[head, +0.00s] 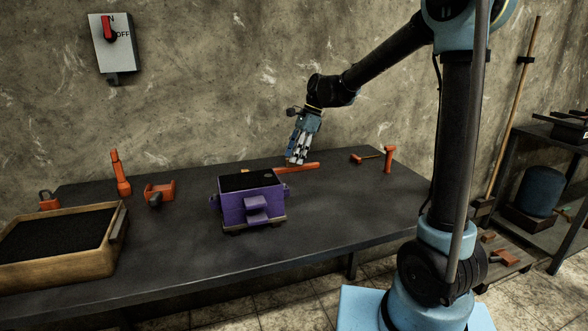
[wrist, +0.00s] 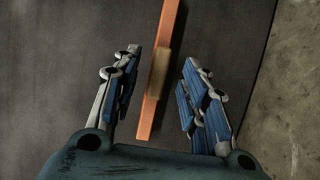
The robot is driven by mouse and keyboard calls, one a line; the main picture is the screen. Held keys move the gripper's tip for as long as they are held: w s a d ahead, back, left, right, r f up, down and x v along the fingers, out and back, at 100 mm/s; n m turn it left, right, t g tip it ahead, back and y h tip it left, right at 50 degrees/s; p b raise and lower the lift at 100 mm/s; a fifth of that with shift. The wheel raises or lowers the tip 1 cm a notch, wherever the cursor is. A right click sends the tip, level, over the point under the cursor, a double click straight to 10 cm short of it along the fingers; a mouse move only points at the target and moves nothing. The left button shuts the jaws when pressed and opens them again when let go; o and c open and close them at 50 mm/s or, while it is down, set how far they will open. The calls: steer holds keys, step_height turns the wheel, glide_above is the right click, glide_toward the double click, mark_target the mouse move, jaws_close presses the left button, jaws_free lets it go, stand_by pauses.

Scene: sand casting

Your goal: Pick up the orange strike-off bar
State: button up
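The orange strike-off bar (head: 300,168) lies on the dark table behind the purple moulding box, toward the wall. In the wrist view the bar (wrist: 169,35) runs lengthwise between my fingers, with a tan block-like grip (wrist: 160,73) at its middle. My gripper (head: 297,160) points down over the bar. In the wrist view my gripper (wrist: 158,85) is open, with one blue-padded finger on each side of the bar and a gap on both sides. In the head view my fingers hide part of the bar.
The purple moulding box (head: 232,208) stands just in front of the bar. A wooden tray of black sand (head: 118,232) is at the left. Orange tools (head: 121,175) stand left, and an orange rammer (head: 388,160) stands right. The wall is close behind. The table's front right is clear.

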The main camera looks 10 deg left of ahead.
steer(key=shift+x, duration=1.05)
jaws_close()
step_height(320, 180, up, 10)
steer(key=shift+d, duration=0.1)
stand_by(0.3)
